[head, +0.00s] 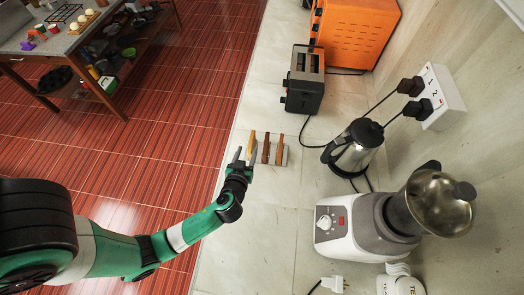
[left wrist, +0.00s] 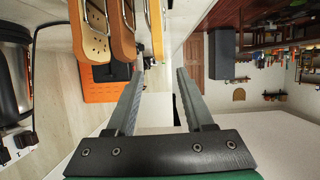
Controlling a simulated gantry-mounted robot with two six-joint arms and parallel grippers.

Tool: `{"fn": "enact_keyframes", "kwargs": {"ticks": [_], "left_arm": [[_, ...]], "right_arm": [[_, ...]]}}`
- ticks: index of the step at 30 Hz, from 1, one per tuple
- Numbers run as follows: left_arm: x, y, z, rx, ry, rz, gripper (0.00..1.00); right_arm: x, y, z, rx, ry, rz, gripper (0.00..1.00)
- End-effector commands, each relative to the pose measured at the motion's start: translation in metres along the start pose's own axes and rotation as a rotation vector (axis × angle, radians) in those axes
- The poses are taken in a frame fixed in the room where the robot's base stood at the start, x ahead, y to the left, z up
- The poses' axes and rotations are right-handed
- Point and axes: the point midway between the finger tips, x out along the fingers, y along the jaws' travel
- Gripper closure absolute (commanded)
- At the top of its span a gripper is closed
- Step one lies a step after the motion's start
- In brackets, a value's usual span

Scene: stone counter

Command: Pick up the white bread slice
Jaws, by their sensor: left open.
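Three bread slices stand upright side by side in a slim metal rack on the counter. The left one (head: 252,146) is yellowish tan; the middle one (head: 266,151) and right one (head: 279,152) look browner. In the left wrist view their order is reversed: a yellowish slice (left wrist: 157,32) at right, an orange-brown one (left wrist: 123,35) in the middle and a pale tan one (left wrist: 91,34) at left. I cannot tell for sure which is the white bread slice. My left gripper (head: 242,158) is open and empty, just beside the yellowish slice. My right gripper is out of view.
A black and steel toaster (head: 305,80) and an orange oven (head: 352,30) stand farther back. The counter's left edge drops to a red floor. Bare counter lies in front of the rack.

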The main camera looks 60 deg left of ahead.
Motion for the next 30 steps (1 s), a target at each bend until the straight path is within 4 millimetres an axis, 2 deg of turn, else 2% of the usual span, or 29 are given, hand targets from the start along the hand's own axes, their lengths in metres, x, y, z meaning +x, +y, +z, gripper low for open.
{"fn": "enact_keyframes", "kwargs": {"ticks": [1, 2, 8, 13, 18, 26, 30], "left_arm": [[0.003, -0.004, 0.011, 0.005, -0.005, -0.005, 0.47], [0.003, -0.005, 0.013, 0.006, -0.006, -0.006, 0.47], [0.007, -0.004, 0.013, 0.001, -0.004, -0.007, 0.47], [0.032, -0.005, 0.016, -0.003, -0.002, -0.01, 0.47], [0.06, -0.004, 0.01, 0.001, -0.005, -0.009, 0.47], [0.072, -0.003, 0.009, 0.001, -0.004, -0.006, 0.47], [0.095, 0.002, 0.004, 0.001, -0.004, -0.008, 0.47]], "right_arm": [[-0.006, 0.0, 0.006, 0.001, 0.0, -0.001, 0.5], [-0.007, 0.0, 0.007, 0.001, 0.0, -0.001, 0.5], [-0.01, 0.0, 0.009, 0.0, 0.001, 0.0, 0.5], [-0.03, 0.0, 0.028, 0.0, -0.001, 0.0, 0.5], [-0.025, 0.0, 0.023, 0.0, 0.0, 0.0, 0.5], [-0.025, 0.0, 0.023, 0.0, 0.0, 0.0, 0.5], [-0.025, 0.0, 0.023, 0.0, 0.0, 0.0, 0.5]]}}
